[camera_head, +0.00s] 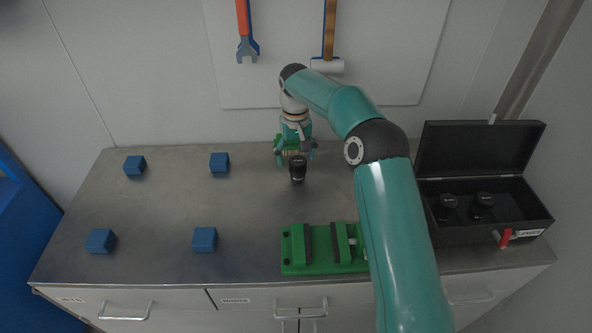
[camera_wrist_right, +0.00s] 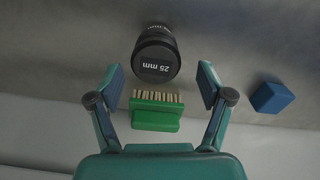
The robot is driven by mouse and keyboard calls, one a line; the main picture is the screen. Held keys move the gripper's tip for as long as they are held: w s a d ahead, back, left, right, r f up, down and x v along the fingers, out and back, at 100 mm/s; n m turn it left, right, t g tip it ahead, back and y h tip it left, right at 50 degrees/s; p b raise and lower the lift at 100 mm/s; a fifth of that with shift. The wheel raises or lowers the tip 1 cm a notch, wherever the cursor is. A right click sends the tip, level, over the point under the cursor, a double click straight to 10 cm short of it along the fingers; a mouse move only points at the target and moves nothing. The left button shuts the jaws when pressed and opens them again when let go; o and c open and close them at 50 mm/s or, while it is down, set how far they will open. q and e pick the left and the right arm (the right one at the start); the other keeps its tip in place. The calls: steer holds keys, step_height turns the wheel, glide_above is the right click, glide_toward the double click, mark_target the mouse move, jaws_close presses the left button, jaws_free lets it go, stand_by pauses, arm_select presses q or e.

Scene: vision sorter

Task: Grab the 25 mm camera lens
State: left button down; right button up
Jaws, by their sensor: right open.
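The 25 mm lens (camera_head: 298,170) is a black cylinder standing on the metal bench, just in front of my right gripper (camera_head: 295,152) in the head view. In the right wrist view the lens (camera_wrist_right: 156,58) shows its "25 mm" marking, at the top centre. There my right gripper (camera_wrist_right: 160,84) is open, with one finger on each side and nothing held. The lens appears just beyond the fingertips, roughly centred between them. My left gripper is not in view.
A green brush (camera_wrist_right: 155,115) with pale bristles lies close to the lens and shows between the fingers. Several blue cubes (camera_head: 205,239) stand on the left of the bench. A green vise (camera_head: 325,265) is at the front. An open black case (camera_head: 520,226) holds two dark lenses (camera_head: 482,204).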

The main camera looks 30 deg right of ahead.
mark_target(298, 160)
steer(key=f, duration=0.2)
steer(key=s+f+p, duration=0.1)
steer(key=shift+f, duration=0.4)
steer(key=shift+w+f, duration=0.15)
steer(key=shift+f, duration=0.5)
steer(key=c, duration=1.4)
steer(key=shift+r, duration=0.1)
steer(key=shift+c, duration=0.2)
